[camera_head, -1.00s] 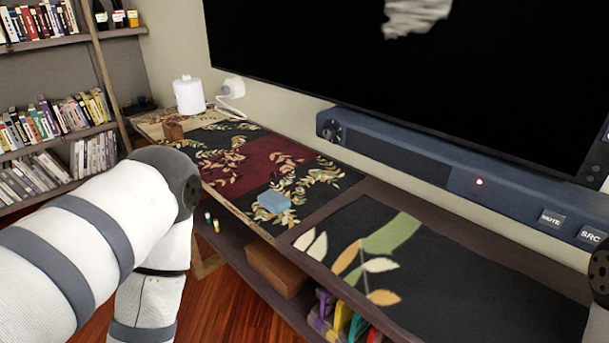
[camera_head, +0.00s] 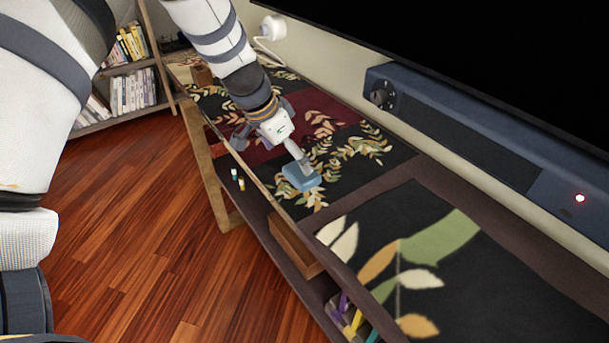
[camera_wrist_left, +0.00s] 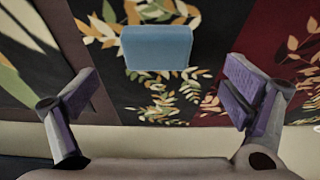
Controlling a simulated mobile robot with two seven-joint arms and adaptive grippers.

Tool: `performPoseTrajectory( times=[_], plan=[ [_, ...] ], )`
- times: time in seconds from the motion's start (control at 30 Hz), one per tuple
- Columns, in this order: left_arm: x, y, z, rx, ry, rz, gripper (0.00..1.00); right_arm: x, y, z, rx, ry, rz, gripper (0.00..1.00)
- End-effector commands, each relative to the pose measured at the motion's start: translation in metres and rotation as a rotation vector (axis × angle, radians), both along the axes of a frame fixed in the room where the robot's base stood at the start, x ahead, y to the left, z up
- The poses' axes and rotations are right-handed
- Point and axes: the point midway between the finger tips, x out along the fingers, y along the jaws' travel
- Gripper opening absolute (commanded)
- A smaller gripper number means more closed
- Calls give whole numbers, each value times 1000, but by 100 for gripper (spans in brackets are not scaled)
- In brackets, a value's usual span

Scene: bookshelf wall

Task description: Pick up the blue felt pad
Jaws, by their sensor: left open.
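The blue felt pad (camera_head: 301,176) lies on the dark leaf-patterned cloth near the front edge of the long shelf top. In the left wrist view the pad (camera_wrist_left: 157,47) shows whole, above the gap between my fingers. My left gripper (camera_head: 268,153) is open and empty, over the shelf top. In the head view one finger overlaps the pad's far edge; I cannot tell whether it touches. In the left wrist view both fingers of the gripper (camera_wrist_left: 163,95) are spread wide, with nothing between them. My right gripper is out of view.
A blue-grey bar device (camera_head: 460,130) runs along the wall under the dark screen. A brown box (camera_head: 294,247) and several coloured items (camera_head: 350,318) sit on the lower shelf. The patterned cloth (camera_head: 405,265) at the front right is bare. Wooden floor (camera_head: 150,220) is open at left.

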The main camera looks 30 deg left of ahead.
Motion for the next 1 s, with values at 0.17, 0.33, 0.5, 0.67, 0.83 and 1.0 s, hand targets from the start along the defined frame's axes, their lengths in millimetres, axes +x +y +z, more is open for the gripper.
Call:
performPoseTrajectory(
  times=[0.17, 0.33, 0.5, 0.67, 0.83, 1.0],
  plan=[
    [8, -7, -28, 1, 4, -1, 94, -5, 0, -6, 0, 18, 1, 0],
    [18, -12, -52, 2, 1, -1, 94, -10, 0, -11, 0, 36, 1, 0],
    [20, -12, -51, 1, -5, 0, 94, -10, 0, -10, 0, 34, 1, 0],
    [20, -12, -51, 1, -5, 0, 74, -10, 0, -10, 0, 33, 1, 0],
    [20, -12, -51, 1, -4, 0, 43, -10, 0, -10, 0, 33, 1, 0],
    [20, -12, -51, 0, -3, -1, 43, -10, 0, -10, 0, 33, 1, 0]
  ],
)
